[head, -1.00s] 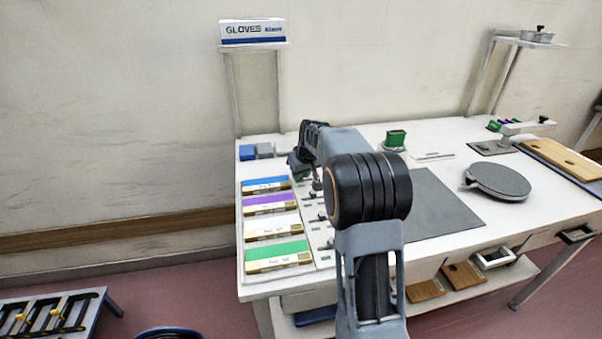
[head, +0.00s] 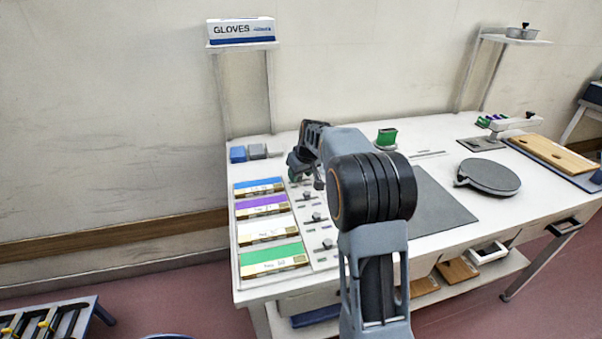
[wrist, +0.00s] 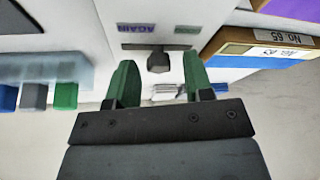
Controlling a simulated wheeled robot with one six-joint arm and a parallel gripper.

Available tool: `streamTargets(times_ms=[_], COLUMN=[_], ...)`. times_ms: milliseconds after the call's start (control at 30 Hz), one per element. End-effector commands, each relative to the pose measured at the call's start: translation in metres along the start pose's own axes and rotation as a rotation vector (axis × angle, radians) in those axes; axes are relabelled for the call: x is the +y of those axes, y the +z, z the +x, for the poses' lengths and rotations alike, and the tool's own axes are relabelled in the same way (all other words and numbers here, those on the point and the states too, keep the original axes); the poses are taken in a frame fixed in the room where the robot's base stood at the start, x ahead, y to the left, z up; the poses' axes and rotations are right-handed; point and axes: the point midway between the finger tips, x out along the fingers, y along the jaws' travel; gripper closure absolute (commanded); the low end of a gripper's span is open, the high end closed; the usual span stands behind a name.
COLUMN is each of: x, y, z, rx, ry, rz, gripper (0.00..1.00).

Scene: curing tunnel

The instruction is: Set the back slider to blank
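The slider panel (head: 318,258) lies on the left part of the white table, with several dark knobs in a row from back to front. My gripper (wrist: 157,85) is over its back end, pointing down. A purple label reading AGAIN (wrist: 137,28) and a green label (wrist: 187,29) lie beside that slot; the green one is too blurred to read. My arm hides part of the panel in the head view.
Blue, purple, white and green-topped boxes (head: 272,258) line the panel's left side. Blue (head: 237,154) and grey (head: 258,151) blocks sit behind them. A green-topped stamp (head: 386,138) stands behind a grey mat (head: 440,205). A shelf with a gloves box (head: 240,31) rises at the back left.

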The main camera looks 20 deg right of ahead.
Motion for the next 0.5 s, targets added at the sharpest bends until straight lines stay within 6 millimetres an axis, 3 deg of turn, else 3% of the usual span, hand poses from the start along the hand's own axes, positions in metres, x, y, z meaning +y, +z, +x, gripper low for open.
streamTargets(times_ms=[300, 500], x=[0.001, 0.001], y=[0.000, -0.001], z=[-0.003, -0.030], rx=[0.001, 0.003], ry=[0.001, 0.002], rz=[0.002, 0.001], gripper=[0.50, 0.50])
